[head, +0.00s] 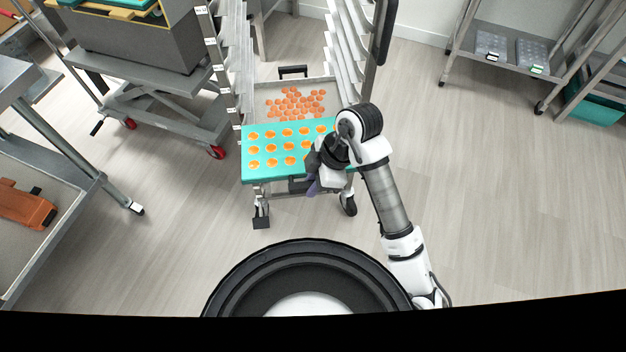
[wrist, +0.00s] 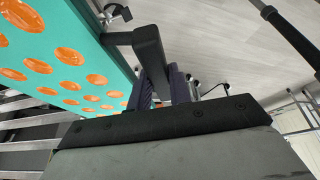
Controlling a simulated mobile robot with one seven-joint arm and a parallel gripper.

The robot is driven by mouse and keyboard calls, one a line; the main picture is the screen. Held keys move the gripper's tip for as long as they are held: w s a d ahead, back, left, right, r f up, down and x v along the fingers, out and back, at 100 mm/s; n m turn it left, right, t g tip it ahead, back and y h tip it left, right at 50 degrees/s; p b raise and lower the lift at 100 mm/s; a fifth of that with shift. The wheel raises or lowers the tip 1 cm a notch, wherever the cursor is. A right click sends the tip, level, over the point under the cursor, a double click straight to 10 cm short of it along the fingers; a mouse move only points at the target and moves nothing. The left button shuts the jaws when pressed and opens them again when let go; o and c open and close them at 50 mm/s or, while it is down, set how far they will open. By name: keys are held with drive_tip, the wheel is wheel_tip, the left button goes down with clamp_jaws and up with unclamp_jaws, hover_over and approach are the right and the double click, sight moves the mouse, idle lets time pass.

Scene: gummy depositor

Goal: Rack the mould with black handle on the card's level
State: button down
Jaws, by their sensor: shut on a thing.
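The teal mould (head: 249,172) with rows of orange gummies lies about level at the near face of the rack (head: 262,190). Its far edge is at the rack opening; I cannot tell whether it rests on rails. In the wrist view the mould (wrist: 108,50) fills the upper left, with its black handle (wrist: 150,55) sticking out from the edge. My gripper (head: 313,178) is at the mould's near right side. In the wrist view the purple fingers of my gripper (wrist: 163,90) are shut on the black handle. Small white cards (head: 210,41) show on the rack's left post; their writing is unreadable.
A tray (head: 262,92) of loose orange gummies sits in the rack beyond the mould. A grey lift cart (head: 150,105) stands left, a steel table (head: 60,150) nearer left. A shelf unit (head: 510,60) is at the upper right. The floor to the right is clear.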

drive_tip(key=shift+w+r, duration=0.1)
drive_tip(key=shift+w, duration=0.1)
drive_tip(key=w, duration=0.2)
drive_tip(key=w+p, duration=0.1)
drive_tip(key=w, duration=0.1)
drive_tip(key=shift+a, duration=0.25)
drive_tip(key=shift+w, duration=0.7)
drive_tip(key=shift+f, duration=0.2)
drive_tip(key=shift+r, duration=0.1)
